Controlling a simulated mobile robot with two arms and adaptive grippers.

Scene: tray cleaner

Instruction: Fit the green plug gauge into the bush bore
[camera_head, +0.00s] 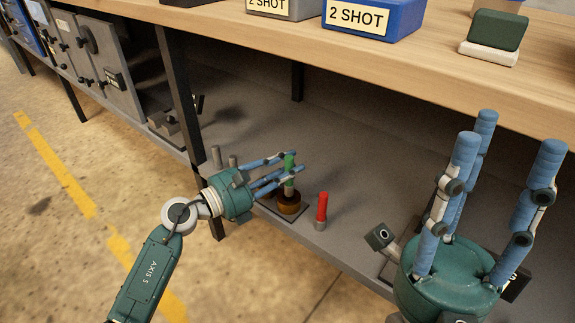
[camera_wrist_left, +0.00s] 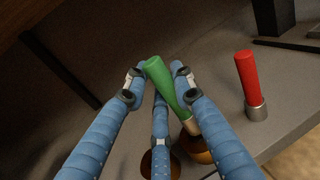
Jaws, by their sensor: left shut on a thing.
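The green plug gauge (camera_head: 289,163) has a green handle and a metal lower end. My left gripper (camera_head: 285,172) is shut on its handle from the left. In the left wrist view the blue fingers surround the green handle (camera_wrist_left: 168,84), which looks tilted in that view. Its metal end (camera_wrist_left: 191,127) is at the top of a brown-gold bush (camera_wrist_left: 203,155). The bush (camera_head: 290,205) stands on a dark plate on the lower shelf. I cannot tell whether the metal end is inside the bore. My right gripper (camera_head: 492,150) is open and empty, fingers pointing up.
A red plug gauge (camera_head: 322,206) stands on the shelf right of the bush, also seen in the left wrist view (camera_wrist_left: 246,75). Another brown piece (camera_wrist_left: 150,165) is partly hidden by my fingers. The wooden bench top (camera_head: 380,65) overhangs the grey shelf (camera_head: 345,160).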

